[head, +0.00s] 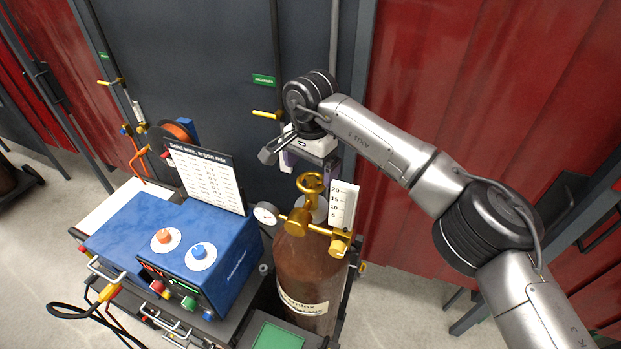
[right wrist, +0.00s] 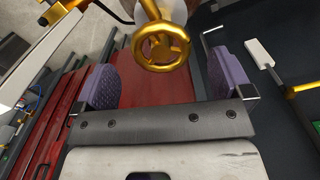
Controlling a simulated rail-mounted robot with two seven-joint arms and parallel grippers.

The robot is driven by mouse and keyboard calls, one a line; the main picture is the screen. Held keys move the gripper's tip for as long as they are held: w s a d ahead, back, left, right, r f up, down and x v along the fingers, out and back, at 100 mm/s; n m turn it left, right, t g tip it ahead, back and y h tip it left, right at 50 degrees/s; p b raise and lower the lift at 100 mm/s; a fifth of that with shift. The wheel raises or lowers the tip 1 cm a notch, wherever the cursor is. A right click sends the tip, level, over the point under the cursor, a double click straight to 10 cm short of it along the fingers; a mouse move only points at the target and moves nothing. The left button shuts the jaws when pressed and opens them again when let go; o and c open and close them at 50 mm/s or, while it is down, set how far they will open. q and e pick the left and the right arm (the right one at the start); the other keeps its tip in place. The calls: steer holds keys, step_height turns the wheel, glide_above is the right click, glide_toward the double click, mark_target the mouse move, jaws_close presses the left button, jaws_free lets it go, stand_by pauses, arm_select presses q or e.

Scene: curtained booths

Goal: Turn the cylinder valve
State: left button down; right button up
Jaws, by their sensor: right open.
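The cylinder valve's gold handwheel (head: 311,184) sits on top of a brown gas cylinder (head: 310,268). A gold regulator with a round gauge (head: 266,214) is attached below the wheel. My right gripper (head: 285,160) is above and slightly behind the handwheel, apart from it. In the right wrist view the gripper (right wrist: 168,85) is open with purple pads apart. The handwheel (right wrist: 161,46) shows there between and beyond the pads, nearer the top of the picture. Nothing is held. My left gripper is not seen.
A blue welding machine (head: 165,240) with a settings card (head: 207,178) stands left of the cylinder. A white flow scale (head: 342,206) rises just right of the handwheel. A dark panel (head: 220,60) with a gold lever (head: 265,114) is behind; red curtains (head: 490,90) hang right.

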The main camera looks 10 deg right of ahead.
mark_target(311, 181)
steer(key=shift+f+p, duration=0.55)
steer(key=shift+f, duration=1.85)
steer(key=shift+c, duration=0.2)
steer(key=c, duration=0.9)
